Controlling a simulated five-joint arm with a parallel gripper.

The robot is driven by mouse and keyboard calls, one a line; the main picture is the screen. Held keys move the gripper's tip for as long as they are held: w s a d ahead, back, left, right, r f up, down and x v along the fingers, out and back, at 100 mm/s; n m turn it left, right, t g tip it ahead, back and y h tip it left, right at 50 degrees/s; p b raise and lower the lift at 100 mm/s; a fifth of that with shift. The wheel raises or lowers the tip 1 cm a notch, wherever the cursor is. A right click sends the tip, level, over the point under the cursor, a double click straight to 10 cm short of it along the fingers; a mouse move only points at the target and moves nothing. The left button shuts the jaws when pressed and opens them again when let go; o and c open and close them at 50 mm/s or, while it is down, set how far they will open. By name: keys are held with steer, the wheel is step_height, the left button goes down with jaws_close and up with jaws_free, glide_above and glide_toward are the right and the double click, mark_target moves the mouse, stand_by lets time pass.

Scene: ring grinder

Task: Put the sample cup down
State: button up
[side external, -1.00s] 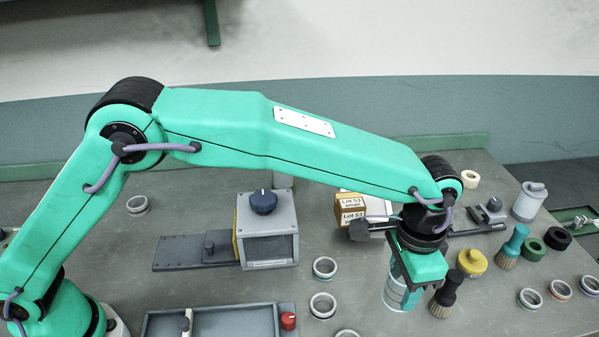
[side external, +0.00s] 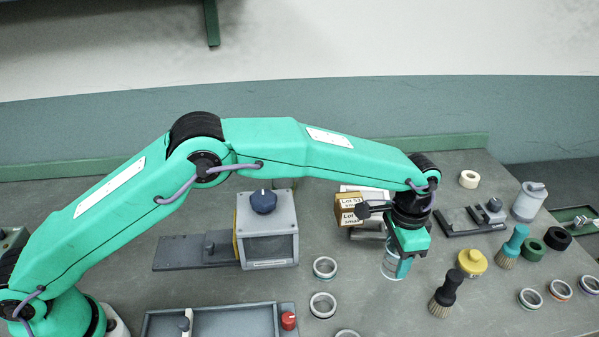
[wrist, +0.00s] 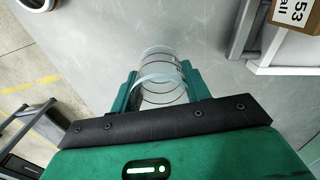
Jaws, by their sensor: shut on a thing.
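The sample cup (side external: 389,264) is a clear cup with thin ring lines, held right of centre in the side view. It also shows between the fingers in the wrist view (wrist: 163,73). My gripper (side external: 399,266) is shut on it, with one green finger on either side in the wrist view (wrist: 160,92). The cup looks upright and low over the grey bench (side external: 340,230). I cannot tell whether its base touches the bench. Part of the cup is hidden behind my gripper in the side view.
Bare bench lies between the cup and these rings.

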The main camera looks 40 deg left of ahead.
mark_target(394, 268)
steer(key=shift+f, duration=2)
steer(key=shift+f, duration=0.15)
steer(key=o, duration=0.9)
steer(key=shift+o, duration=0.2)
step_height(394, 268, up, 12)
